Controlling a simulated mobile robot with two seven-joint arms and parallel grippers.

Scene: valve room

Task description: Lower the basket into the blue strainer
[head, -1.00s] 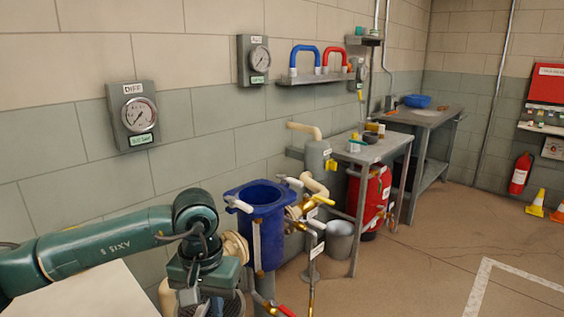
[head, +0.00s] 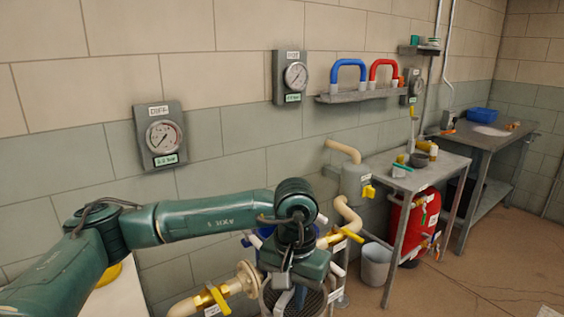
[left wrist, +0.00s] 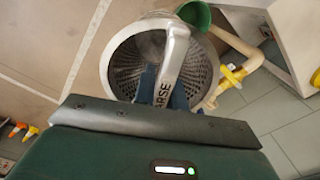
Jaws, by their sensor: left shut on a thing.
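My left gripper (head: 291,296) is shut on the handle of a grey metal basket (head: 317,303), which hangs under it near the bottom of the head view. In the left wrist view the basket (left wrist: 126,68) shows perforated walls and a pale arched handle (left wrist: 173,58) lettered "…ARSE". The blue fingers of the gripper (left wrist: 165,90) are at that handle. The blue strainer (head: 266,231) is mostly hidden behind my left arm and gripper; only bits of its rim show. I cannot tell the gap between basket and strainer. My right gripper is not in view.
A cream pipe with a yellow valve handle (head: 218,297) lies left of the basket; another yellow handle (head: 352,236) is to its right. A grey bucket (head: 376,264) and a metal table (head: 420,178) stand further right. The floor at far right is clear.

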